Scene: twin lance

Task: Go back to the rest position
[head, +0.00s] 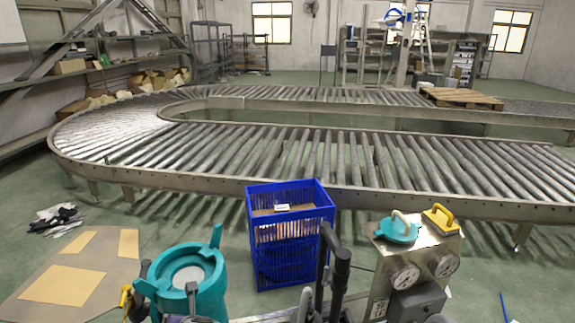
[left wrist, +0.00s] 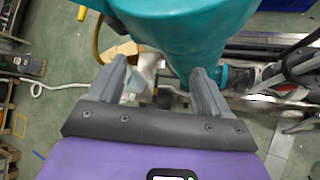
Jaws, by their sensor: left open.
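My left gripper (left wrist: 158,72) is open in the left wrist view, its two grey fingers apart with no object clearly held between them. A large teal body (left wrist: 190,30) fills the top of that view, just beyond the fingertips; whether they touch it I cannot tell. In the head view a teal round-topped vessel (head: 187,277) stands at the bottom, with a small purple part at the frame's lower edge in front of it. My right gripper is in neither view.
A blue crate (head: 290,246) stands on the floor before the roller conveyor (head: 300,150). Black upright handles (head: 338,270) rise beside a metal box (head: 435,258) with gauges. On it sit a teal-handled piece (head: 398,230) and a yellow-handled piece (head: 441,219). Cardboard (head: 65,285) lies lower left.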

